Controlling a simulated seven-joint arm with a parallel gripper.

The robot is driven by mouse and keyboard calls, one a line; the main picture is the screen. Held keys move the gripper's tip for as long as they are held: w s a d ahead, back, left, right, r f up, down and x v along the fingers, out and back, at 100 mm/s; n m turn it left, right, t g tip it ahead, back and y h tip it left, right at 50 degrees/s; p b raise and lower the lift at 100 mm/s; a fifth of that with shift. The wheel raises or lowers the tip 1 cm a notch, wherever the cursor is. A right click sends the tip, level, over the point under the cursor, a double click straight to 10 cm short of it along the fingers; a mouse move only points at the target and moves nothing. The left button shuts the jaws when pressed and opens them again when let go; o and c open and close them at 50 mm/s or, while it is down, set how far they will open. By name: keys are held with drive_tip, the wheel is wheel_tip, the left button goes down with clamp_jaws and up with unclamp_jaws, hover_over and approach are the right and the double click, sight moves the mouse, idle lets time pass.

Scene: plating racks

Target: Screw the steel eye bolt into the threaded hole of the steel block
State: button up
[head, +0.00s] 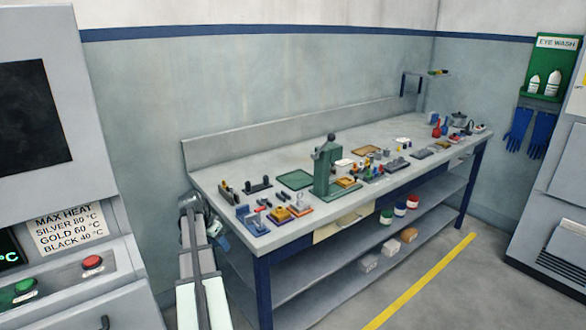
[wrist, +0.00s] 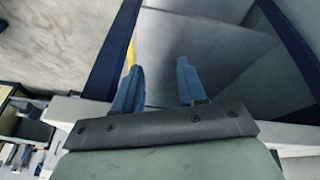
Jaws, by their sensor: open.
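My gripper (wrist: 159,65) shows in the wrist view with its two blue fingers apart and nothing between them. In the head view my arm rises at the lower left, and my gripper (head: 222,241) hangs small and partly hidden beside the left end of the bench, below the top's edge. The workbench (head: 232,178) carries many small parts. I cannot tell the steel eye bolt or the steel block apart among them at this size. Neither shows in the wrist view.
A green press-like stand (head: 326,172) rises mid-bench. A control cabinet (head: 70,230) stands left.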

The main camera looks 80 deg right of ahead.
drive_tip(key=d+r+h, duration=0.1)
drive_tip(key=d+r, duration=0.6)
drive_tip(key=r, duration=0.3)
drive_tip(key=s+d+r+m+t, duration=0.15)
drive_tip(key=s+d+r, duration=0.35)
drive_tip(key=s+r, duration=0.6)
drive_tip(key=s+d+r+m, duration=0.1)
drive_tip(key=s+r+m, duration=0.25)
drive_tip(key=s, duration=1.05)
drive_tip(key=shift+n+h, duration=0.3)
drive_tip(key=x, duration=1.2)
drive_tip(key=shift+d+f, duration=0.2)
drive_tip(key=shift+d, duration=0.05)
clamp_jaws()
